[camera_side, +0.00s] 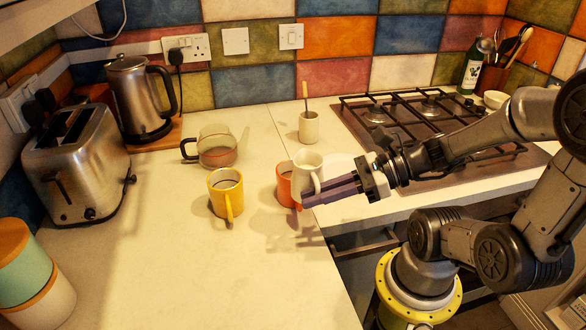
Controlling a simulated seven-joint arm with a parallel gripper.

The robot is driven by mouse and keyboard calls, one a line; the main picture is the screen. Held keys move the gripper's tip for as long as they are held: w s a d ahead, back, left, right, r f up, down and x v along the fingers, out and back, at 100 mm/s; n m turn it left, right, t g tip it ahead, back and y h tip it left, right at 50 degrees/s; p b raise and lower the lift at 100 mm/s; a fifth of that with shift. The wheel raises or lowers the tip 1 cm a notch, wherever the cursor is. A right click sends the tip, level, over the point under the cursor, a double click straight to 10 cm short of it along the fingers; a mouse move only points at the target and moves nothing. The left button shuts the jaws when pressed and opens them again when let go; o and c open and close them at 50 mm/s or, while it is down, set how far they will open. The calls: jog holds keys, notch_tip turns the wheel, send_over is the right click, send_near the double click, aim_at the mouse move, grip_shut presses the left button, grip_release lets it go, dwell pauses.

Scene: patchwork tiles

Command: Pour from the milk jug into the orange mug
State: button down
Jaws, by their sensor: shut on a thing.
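The white milk jug (307,169) is in my gripper (312,191), whose purple fingers are shut on it. The jug looks close to upright, with its handle facing the camera. The orange mug (284,188) stands on the counter just left of the jug and partly behind it. The jug and my fingers hide the right part of the mug. The gripper's shadow falls on the counter below, so the jug appears raised. I cannot tell whether the jug touches the mug. No stream of milk is visible.
The hob (360,118) is right. The front-left counter (180,275) is clear.

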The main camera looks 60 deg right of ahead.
aim_at(309, 165)
jog(key=shift+a+r, duration=0.1)
jog(key=shift+a, duration=0.1)
jog(key=shift+r, duration=0.1)
jog(key=shift+w+d+r+m+g+y, duration=0.2)
jog(key=shift+w+d+r+m+g, duration=0.15)
jog(key=shift+r, duration=0.2)
jog(key=shift+w+d+r+m+g+y, duration=0.2)
jog(key=shift+w+d+r+m, duration=0.1)
jog(key=shift+r+m, duration=0.25)
jog(key=shift+w+d+r+m+g+y, duration=0.25)
jog(key=shift+w+d+r+m, duration=0.1)
jog(key=shift+r, duration=0.25)
jog(key=shift+w+d+m+g+y, duration=0.35)
jog(key=shift+w+d+m+g, duration=0.05)
jog(key=shift+w+d+m, duration=0.15)
jog(key=shift+w+d+r+m+g+y, duration=0.3)
jog(key=shift+w+d+r+m, duration=0.25)
jog(key=shift+r, duration=0.2)
jog(key=shift+w+d, duration=0.1)
jog(key=shift+w+d+m+g+y, duration=0.3)
jog(key=shift+m, duration=0.25)
